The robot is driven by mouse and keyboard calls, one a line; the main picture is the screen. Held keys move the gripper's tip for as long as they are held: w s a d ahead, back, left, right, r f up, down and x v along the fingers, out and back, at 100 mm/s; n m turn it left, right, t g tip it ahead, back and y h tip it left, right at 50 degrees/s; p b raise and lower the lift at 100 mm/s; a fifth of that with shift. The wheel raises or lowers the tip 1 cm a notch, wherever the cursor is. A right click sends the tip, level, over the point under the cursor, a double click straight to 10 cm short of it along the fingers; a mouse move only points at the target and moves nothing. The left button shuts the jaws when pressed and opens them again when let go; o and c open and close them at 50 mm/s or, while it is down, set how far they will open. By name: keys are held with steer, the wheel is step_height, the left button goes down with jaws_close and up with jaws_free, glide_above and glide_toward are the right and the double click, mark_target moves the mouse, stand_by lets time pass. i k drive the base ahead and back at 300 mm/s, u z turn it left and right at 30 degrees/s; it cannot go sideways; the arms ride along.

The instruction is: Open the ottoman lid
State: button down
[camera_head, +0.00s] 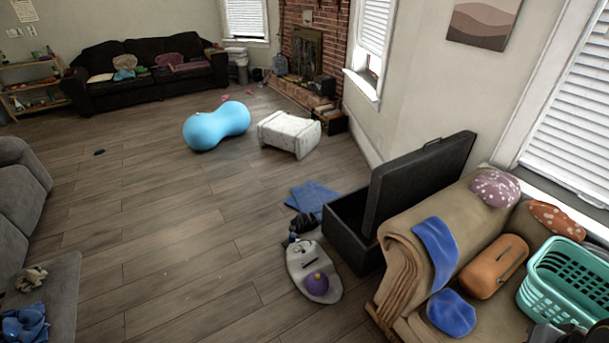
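A black box-shaped ottoman (347,240) stands on the floor right of the middle, beside the arm of the tan couch. Its black lid (420,178) is raised and stands tilted up over the box's right side, apart from the rim on the left. The upper left edge of the box is exposed, and the inside looks dark. The couch arm and the lid hide part of the box.
The tan couch (400,262) holds cushions, blue cloths and a teal basket (568,285). A white board with a purple ball (317,284) and a blue cloth (312,197) lie beside the ottoman. A blue peanut ball (216,126) lies farther back. The middle floor is mostly clear.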

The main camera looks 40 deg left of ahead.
mark_target(397, 185)
steer(key=u, duration=1.4)
steer(key=i, duration=1.65)
